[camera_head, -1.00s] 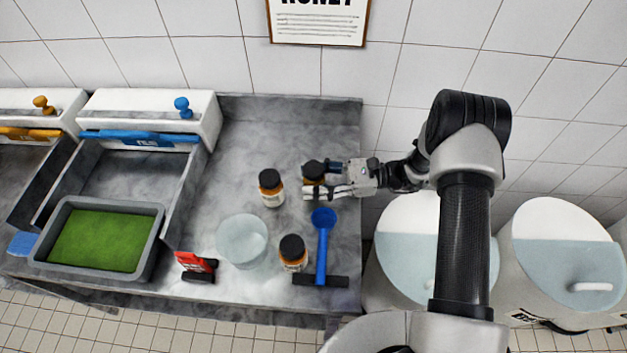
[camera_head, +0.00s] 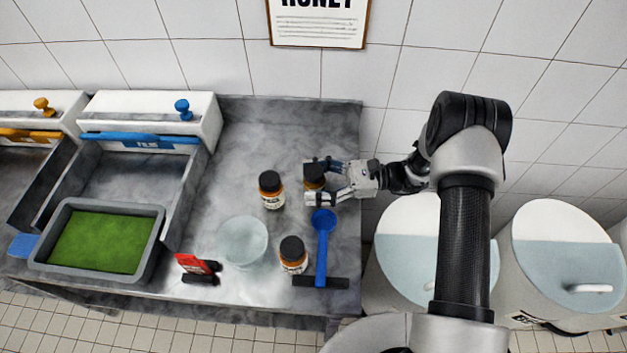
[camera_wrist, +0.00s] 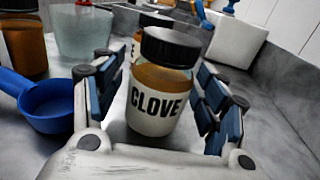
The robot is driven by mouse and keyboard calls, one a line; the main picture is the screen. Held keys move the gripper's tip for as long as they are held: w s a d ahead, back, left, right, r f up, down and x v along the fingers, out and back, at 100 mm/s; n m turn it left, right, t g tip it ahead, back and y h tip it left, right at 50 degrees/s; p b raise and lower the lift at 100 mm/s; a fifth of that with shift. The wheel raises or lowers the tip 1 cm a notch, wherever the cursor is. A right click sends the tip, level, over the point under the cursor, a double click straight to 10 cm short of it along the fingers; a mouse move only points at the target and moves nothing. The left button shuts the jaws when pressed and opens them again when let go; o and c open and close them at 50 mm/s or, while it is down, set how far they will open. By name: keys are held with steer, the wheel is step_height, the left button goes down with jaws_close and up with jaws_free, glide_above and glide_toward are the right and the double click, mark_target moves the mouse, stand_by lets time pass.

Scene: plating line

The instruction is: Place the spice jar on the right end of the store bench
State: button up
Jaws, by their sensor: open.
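A spice jar (camera_wrist: 158,85) with a black lid, amber contents and a white label reading CLOVE stands upright on the bench between my gripper's fingers in the wrist view. In the head view this jar (camera_head: 314,176) is at the right part of the grey bench (camera_head: 265,130), partly hidden by the fingers. My gripper (camera_head: 322,181) is open around it, reaching in from the right; gaps show between the jar and the finger pads (camera_wrist: 162,100). Two similar jars stand nearby, one to its left (camera_head: 271,190) and one nearer the front edge (camera_head: 292,254).
A blue scoop (camera_head: 323,235) lies in front of my gripper, with a clear bowl (camera_head: 242,241) and a red-and-black item (camera_head: 197,267) further left. A tray with a green surface (camera_head: 155,262) sits at the left. White bins (camera_head: 408,240) stand right of the bench. The back of the bench is clear.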

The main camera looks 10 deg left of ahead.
steer(key=p+v, duration=0.1)
steer(key=v, duration=1.1)
steer(key=s+r+n+h, duration=0.4)
steer(key=s+r+h, duration=0.1)
steer(key=r, duration=0.4)
steer(key=s+r+n+h, duration=0.4)
steer(key=s+r+h, duration=0.1)
steer(key=r, duration=0.4)
steer(key=s+d+r+n+t+h, duration=0.3)
steer(key=s+d+t, duration=0.1)
steer(key=s, duration=0.3)
steer(key=s+d+r+n+t+h, duration=0.3)
steer(key=s+d+n+t+h, duration=0.1)
steer(key=s, duration=0.3)
steer(key=shift+d+n+t+h, duration=0.25)
steer(key=shift+n+t+h, duration=0.05)
